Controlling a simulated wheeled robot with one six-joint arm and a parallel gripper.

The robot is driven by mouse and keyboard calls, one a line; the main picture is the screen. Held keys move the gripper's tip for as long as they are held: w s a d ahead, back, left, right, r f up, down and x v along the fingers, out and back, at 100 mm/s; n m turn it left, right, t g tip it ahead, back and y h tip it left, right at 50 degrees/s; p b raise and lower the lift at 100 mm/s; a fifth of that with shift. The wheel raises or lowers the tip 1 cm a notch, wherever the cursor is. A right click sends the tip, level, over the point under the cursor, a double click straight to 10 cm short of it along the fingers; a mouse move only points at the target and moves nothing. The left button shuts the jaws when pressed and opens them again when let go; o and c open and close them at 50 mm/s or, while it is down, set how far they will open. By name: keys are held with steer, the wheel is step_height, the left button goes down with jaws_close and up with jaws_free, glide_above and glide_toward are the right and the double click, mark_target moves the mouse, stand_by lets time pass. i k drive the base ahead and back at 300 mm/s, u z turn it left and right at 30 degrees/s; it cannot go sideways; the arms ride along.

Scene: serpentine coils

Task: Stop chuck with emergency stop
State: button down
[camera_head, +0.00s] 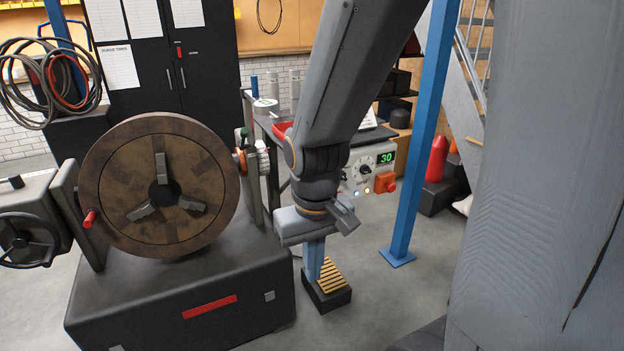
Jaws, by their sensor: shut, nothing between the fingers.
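The chuck (125,190) is a large brown round disc with grey jaws, facing me at the left on a dark machine base. One frame does not show whether it turns. A grey control panel (352,181) at centre right has a knob, small lights and a green display reading 30. An orange-red block (385,182) at its right end looks like the emergency stop. My gripper (313,276) points down with its blue fingers shut and empty, below and left of the panel. Its tips overlap a black pedal block (329,298) with a yellow slatted top; I cannot tell whether they touch.
A blue post (412,160) stands right of the panel. A black handwheel (28,240) and a red-knobbed handle are at the chuck's left. A dark cabinet (170,80) and hanging cables (50,85) are behind. Grey floor is clear between pedal and post.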

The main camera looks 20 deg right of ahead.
mark_target(391, 187)
steer(key=u, duration=0.05)
steer(key=k, duration=0.65)
steer(key=z, duration=0.6)
steer(key=i, duration=1)
steer(key=u, duration=0.45)
